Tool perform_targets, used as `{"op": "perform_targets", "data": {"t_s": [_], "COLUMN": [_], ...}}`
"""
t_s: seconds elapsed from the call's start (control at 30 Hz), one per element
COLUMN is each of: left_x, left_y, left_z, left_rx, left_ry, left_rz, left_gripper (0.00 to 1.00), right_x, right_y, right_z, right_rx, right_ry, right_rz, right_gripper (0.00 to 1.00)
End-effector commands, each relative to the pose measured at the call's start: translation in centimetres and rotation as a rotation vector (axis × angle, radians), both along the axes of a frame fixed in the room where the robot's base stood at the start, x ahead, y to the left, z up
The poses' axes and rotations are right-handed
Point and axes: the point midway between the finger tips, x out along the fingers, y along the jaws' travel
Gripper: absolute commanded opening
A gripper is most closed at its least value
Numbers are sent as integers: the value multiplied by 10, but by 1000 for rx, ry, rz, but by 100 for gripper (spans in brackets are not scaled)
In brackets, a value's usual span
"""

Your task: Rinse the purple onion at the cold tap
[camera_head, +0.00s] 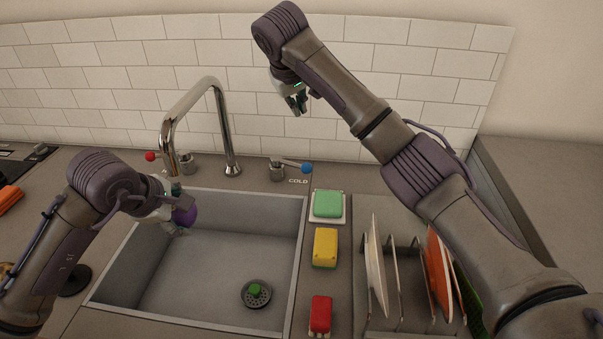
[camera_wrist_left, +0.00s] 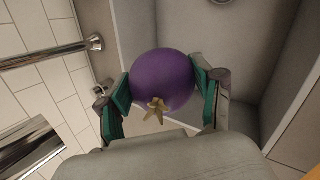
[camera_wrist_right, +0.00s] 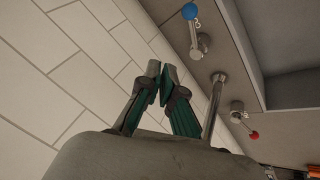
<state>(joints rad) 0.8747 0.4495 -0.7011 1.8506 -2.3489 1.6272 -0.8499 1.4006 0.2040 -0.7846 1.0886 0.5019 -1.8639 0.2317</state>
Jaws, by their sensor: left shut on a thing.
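The purple onion (camera_head: 184,217) is between the fingers of my left gripper (camera_head: 177,218), at the back left of the sink; it also shows in the left wrist view (camera_wrist_left: 163,78), clamped from both sides, its pale stem end toward the camera. The chrome faucet (camera_head: 223,125) arches over, its spout end close to the left gripper. No water shows. The cold tap (camera_head: 290,166) has a blue knob, which also shows in the right wrist view (camera_wrist_right: 190,11). My right gripper (camera_head: 298,104) hangs above the cold tap, apart from it, its fingertips together and empty (camera_wrist_right: 162,80).
The sink (camera_head: 205,270) is empty apart from a drain strainer with a green knob (camera_head: 255,291). A red-knobbed tap (camera_head: 152,156) stands left of the faucet. Green, yellow and red sponges line the sink's right side, beside a dish rack (camera_head: 400,300) with plates.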

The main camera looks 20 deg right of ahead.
Motion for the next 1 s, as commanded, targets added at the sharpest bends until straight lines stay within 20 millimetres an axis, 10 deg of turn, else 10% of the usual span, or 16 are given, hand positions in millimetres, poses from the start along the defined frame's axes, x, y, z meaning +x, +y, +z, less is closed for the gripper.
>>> {"op": "perform_targets", "data": {"t_s": [0.6, 1.0], "left_x": [0, 0], "left_y": [0, 0], "left_z": [0, 0], "left_rx": [0, 0], "left_ry": [-1, -1], "left_rz": [0, 0], "left_gripper": [27, 27], "right_x": [-102, -112], "right_y": [65, 56], "right_z": [-100, -136], "right_rx": [-1246, -1391], "right_ry": [541, 685], "right_rz": [1564, 1791], "right_gripper": [0, 0]}}
